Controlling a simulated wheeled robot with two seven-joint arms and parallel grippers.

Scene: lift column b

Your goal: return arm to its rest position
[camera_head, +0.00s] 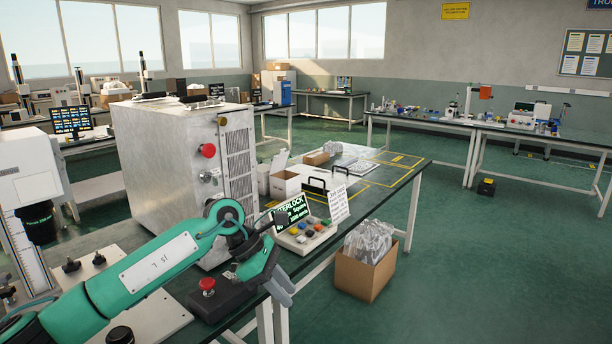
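My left arm (150,268), teal with a white label plate, reaches in from the lower left. Its gripper (284,287) points down and to the right, just off the front edge of the dark-topped bench (385,190). Its grey fingertips lie close together at this angle, and I cannot tell whether they are open or shut. No object shows between them. My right arm and gripper are not in view.
Near the gripper are a control panel with coloured buttons (305,235) and a black box with a red button (207,287). A large metal cabinet (160,155) stands behind the arm. A cardboard box (365,270) is on the floor. Open green floor lies to the right.

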